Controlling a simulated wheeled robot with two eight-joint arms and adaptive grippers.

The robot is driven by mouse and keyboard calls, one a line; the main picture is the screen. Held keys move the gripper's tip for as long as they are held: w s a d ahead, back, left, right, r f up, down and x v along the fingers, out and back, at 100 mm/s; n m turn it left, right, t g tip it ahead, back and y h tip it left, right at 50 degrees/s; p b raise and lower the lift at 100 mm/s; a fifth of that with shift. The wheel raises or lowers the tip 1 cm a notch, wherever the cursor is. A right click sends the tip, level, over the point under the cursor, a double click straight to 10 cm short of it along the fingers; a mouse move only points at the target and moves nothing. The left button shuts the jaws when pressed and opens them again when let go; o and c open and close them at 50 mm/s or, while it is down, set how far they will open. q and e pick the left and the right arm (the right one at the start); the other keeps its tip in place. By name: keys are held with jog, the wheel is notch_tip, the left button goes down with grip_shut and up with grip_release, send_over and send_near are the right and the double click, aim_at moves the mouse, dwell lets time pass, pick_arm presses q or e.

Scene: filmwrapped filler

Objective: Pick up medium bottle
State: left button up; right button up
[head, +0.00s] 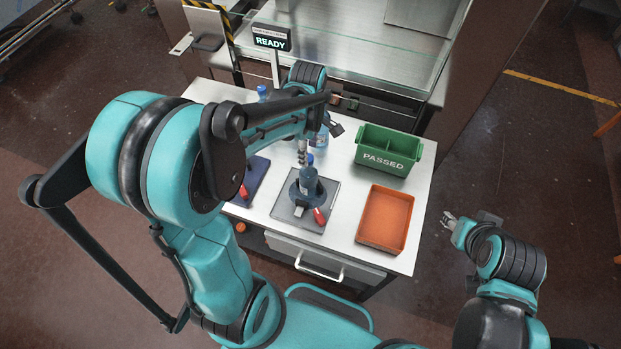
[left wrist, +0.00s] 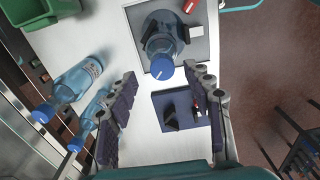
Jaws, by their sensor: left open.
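Three clear blue-capped bottles show in the left wrist view. One bottle (left wrist: 163,45) stands on a grey plate between dark clamp blocks, its cap facing the camera. A larger-looking bottle (left wrist: 75,82) and a smaller-looking bottle (left wrist: 93,112) are at the left. I cannot tell for certain which is the medium one. My left gripper (left wrist: 160,73) is open and empty, its fingers spread either side of the plate bottle's cap and apart from it. In the head view my left arm partly hides the bottles. My right gripper (head: 449,220) is off the table's right side; its opening is unclear.
A green PASSED bin (head: 388,149) and an orange tray (head: 385,218) are on the table's right. A blue fixture plate (left wrist: 182,108) lies beside the grey plate (head: 290,211). Red-handled clamps stick up there. A READY sign (head: 270,41) stands at the back.

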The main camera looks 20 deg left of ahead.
aim_at(308, 177)
pick_arm(q)
jog(key=shift+s+f, duration=0.1)
jog(key=shift+f, duration=1.9)
jog(key=shift+d, duration=0.1)
grip_shut()
jog(key=shift+r, duration=0.15)
